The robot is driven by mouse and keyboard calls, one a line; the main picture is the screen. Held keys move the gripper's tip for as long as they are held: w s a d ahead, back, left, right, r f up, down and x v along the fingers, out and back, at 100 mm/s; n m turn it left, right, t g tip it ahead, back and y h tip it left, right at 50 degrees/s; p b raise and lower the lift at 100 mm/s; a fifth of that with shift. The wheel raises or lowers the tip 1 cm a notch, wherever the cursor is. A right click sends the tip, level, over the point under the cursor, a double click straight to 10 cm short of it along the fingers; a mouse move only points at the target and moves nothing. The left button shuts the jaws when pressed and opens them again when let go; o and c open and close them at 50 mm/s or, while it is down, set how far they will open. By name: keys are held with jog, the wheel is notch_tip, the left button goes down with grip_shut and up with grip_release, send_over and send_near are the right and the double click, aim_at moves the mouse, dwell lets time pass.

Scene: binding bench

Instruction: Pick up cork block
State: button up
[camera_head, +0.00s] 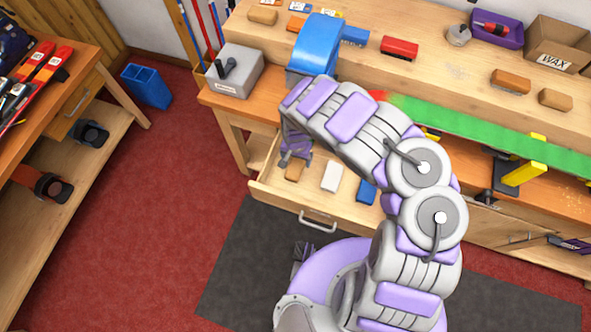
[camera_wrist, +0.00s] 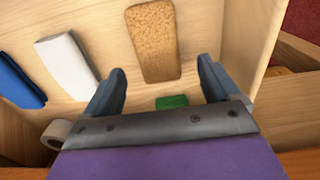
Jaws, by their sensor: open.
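The cork block (camera_wrist: 154,42), tan and speckled with rounded corners, lies in the open drawer (camera_head: 270,190). It shows in the wrist view just beyond my fingertips, and in the head view as a small brown block (camera_head: 295,171) below my gripper. My gripper (camera_wrist: 161,68) is open and empty, its two dark fingers spread with the cork block roughly in line with the gap. In the head view my gripper (camera_head: 296,153) hangs over the drawer's left part. I cannot tell the exact height between fingertips and block.
A white block (camera_wrist: 67,67) and a blue block (camera_wrist: 20,82) lie left of the cork block in the drawer. A green piece (camera_wrist: 172,102) and a tape roll (camera_wrist: 57,133) are nearer the gripper base. The drawer walls (camera_wrist: 262,40) stand close by on the right.

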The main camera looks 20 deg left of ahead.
aim_at(296, 165)
jog(key=f+b, duration=0.1)
jog(key=f, duration=0.1)
jog(key=f+b, duration=0.2)
jog(key=f, duration=0.1)
jog(key=shift+s+f, duration=0.25)
jog(key=shift+f, duration=0.05)
jog(key=shift+r, duration=0.1)
jog(key=shift+c, duration=0.3)
jog(key=c, duration=1.1)
notch_tip(296, 165, up, 10)
jog(key=p, duration=0.6)
